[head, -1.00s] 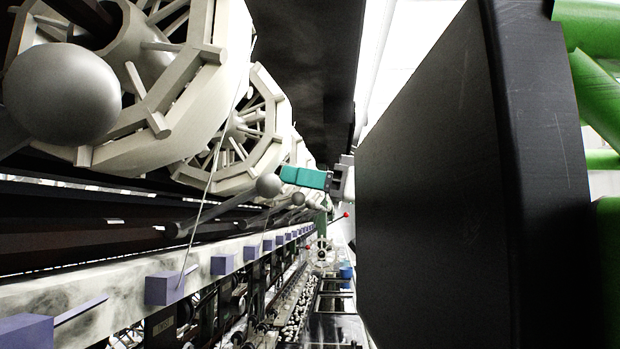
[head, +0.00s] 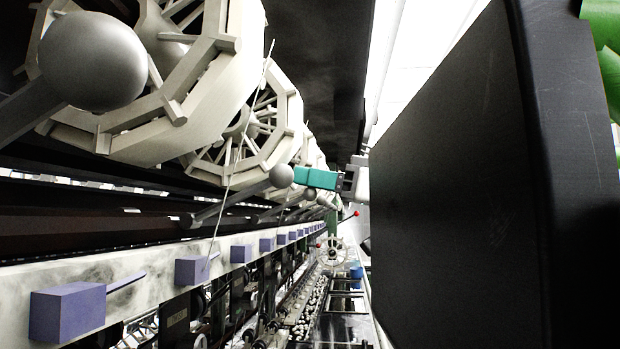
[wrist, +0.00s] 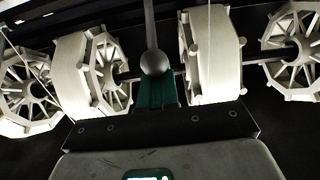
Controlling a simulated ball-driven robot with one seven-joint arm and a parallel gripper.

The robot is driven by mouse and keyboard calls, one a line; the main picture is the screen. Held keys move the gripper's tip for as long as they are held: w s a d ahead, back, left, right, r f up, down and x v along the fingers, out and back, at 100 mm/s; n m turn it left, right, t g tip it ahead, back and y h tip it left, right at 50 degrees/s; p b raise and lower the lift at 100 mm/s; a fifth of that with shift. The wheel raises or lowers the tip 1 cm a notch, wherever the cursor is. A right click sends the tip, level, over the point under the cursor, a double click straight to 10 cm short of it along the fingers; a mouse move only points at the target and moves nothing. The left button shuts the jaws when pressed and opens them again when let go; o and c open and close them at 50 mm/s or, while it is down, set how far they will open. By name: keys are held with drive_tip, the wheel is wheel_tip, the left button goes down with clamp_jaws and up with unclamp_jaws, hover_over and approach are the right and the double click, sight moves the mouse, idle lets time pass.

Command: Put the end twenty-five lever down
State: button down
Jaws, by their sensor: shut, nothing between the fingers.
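A grey lever with a round ball knob (head: 281,175) stands out from the machine on the left, beside the reels. No number shows on it, so I cannot tell its end number from the picture. My gripper (head: 296,177), with teal fingers, is shut and empty. Its tips are right at the knob's right side, touching or nearly so. In the wrist view the knob (wrist: 154,62) is centred just beyond the shut teal fingers (wrist: 157,90), with its rod running up behind it.
Another lever with a large ball knob (head: 93,60) is close on the left. Pale spoked reels (head: 245,130) line the machine above purple blocks (head: 68,311) on a pale rail. A large black panel (head: 470,170) fills the right. A narrow aisle runs ahead.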

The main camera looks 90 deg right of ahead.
drive_tip(key=shift+f, duration=0.15)
drive_tip(key=shift+s+f+b, duration=0.3)
drive_tip(key=shift+f+b, duration=0.5)
drive_tip(key=shift+f, duration=0.15)
drive_tip(key=shift+s+f+b, duration=0.1)
drive_tip(key=shift+f+b, duration=0.75)
drive_tip(key=shift+b, duration=0.05)
drive_tip(key=shift+r+p, duration=0.6)
drive_tip(key=shift+r, duration=0.2)
drive_tip(key=b+v, duration=0.4)
drive_tip(key=v, duration=1.2)
